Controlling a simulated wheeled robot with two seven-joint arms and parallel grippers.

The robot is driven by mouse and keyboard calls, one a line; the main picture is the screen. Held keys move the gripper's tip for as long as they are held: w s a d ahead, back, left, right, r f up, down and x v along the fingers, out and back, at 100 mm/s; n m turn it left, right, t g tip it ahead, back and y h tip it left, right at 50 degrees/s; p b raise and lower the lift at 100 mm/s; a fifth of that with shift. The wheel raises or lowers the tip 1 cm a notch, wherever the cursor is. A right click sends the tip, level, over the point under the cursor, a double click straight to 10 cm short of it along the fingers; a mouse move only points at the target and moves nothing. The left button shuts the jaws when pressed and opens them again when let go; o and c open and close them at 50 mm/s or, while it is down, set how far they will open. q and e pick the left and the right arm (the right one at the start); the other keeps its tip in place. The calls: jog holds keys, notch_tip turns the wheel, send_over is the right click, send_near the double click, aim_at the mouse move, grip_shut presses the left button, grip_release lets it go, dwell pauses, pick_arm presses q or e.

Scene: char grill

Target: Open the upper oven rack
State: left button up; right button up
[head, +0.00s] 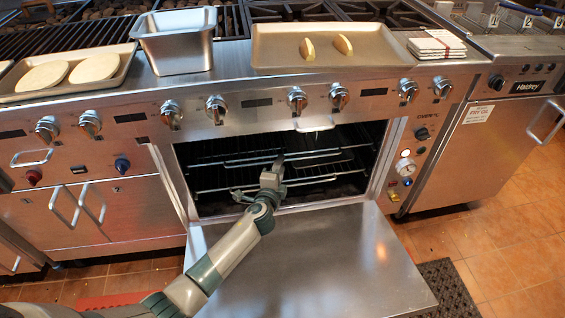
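The oven (180,190) is open, with its steel door (310,265) folded down flat in front. Inside, the upper oven rack (235,162) is a wire shelf with a raised front bar. It appears to sit inside the cavity. A lower rack (222,189) lies beneath it. My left gripper (280,160) is at the middle of the upper rack's front bar, with its tip at or very close to the bar. Its fingers are small and seen from behind, so contact and opening are unclear. My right gripper is not in view.
A steel pan (177,42) and a tray (380,48) with two food pieces stand on the counter. A fryer cabinet (480,145) stands right.

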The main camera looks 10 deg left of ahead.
pick_arm(q)
jog(key=shift+w+f+b, duration=0.15)
jog(key=shift+w+b, duration=0.05)
jog(key=shift+w, duration=0.75)
jog(key=shift+w+f+b, duration=0.15)
jog(key=shift+w, duration=0.8)
jog(key=shift+s, duration=0.1)
grip_shut()
